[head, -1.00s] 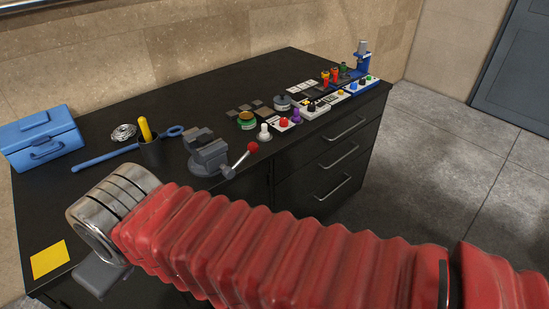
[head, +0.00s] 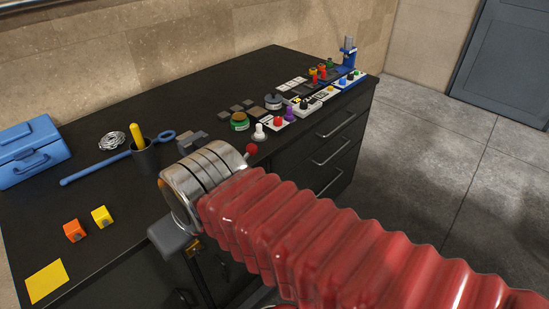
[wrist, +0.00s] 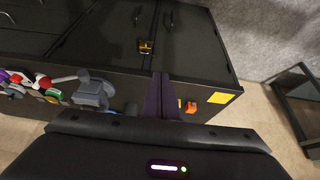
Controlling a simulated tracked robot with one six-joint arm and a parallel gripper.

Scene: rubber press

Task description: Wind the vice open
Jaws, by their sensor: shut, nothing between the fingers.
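The grey vice (head: 190,140) stands near the front edge of the black bench. In the head view my arm's silver wrist covers most of it, and its red handle knob (head: 252,149) peeks out to the right. In the wrist view the grey vice (wrist: 92,92) is left of my fingers, with its handle reaching left to the red knob (wrist: 43,81). My gripper (wrist: 162,80) is shut and empty, and apart from the vice. How far the vice jaws are open cannot be told.
An orange block (head: 74,231), a yellow block (head: 102,216) and a yellow square (head: 47,281) are at the bench's front left. A pen cup (head: 145,157) and blue wrench (head: 95,171) lie behind. A white knob (head: 259,133) and a green-sided jar (head: 239,122) stand beyond the vice.

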